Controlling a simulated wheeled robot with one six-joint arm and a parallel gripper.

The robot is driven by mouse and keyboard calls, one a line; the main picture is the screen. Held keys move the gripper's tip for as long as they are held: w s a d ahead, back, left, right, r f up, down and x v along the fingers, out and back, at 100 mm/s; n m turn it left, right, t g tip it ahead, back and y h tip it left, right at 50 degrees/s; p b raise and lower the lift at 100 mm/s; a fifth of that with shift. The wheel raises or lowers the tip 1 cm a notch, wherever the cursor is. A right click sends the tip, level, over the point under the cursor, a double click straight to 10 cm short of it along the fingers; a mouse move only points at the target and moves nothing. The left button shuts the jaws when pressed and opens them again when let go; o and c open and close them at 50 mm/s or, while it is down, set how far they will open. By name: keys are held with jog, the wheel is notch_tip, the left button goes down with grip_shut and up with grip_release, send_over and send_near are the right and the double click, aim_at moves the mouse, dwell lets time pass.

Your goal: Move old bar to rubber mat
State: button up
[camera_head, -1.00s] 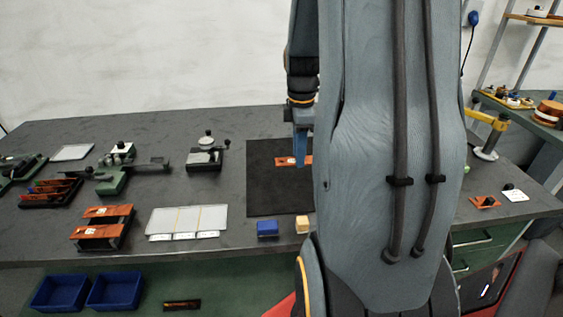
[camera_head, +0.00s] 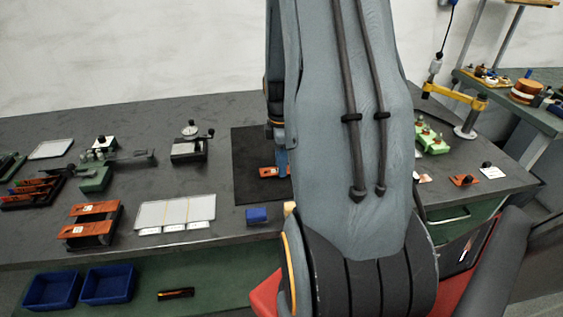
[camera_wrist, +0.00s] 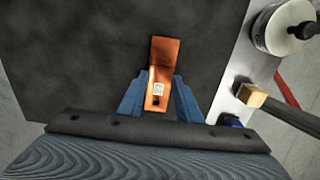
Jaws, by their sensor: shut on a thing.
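The old bar is a copper-orange strip (camera_head: 268,172) with a white label, partly hidden by my arm in the head view. In the wrist view the bar (camera_wrist: 164,52) lies between my fingers, its far end bent at an angle. My gripper (camera_wrist: 160,92) is shut on the bar's near part, by the label. The rubber mat (camera_head: 250,145) is a black sheet on the bench, its right side hidden behind my arm. The bar is over the mat, which also shows in the wrist view (camera_wrist: 80,55). I cannot tell whether the bar touches it.
A pale panel tray (camera_head: 175,212) and copper bars on a stand (camera_head: 92,222) are left. A gauge-like device (camera_head: 190,148) stands behind, left of the mat.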

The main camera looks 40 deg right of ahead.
jog(key=shift+f, duration=0.3)
jog(key=o, duration=1.2)
notch_tip(320, 180, up, 12)
jog(key=b, duration=0.3)
jog(key=s+a+f+m, duration=0.1)
jog(key=a+m, duration=0.3)
jog(key=a, duration=0.4)
jog(key=s+a+f+m, duration=0.1)
jog(key=s+a+m, duration=0.2)
jog(key=a, duration=0.6)
jog(key=s+a+f+m+t, duration=0.1)
jog(key=a+m, duration=0.3)
jog(key=a, duration=0.5)
jog(key=shift+s+a+f+m, duration=0.1)
jog(key=shift+s+f+m, duration=0.2)
jog(key=shift+s, duration=0.15)
jog(key=shift+r, duration=0.1)
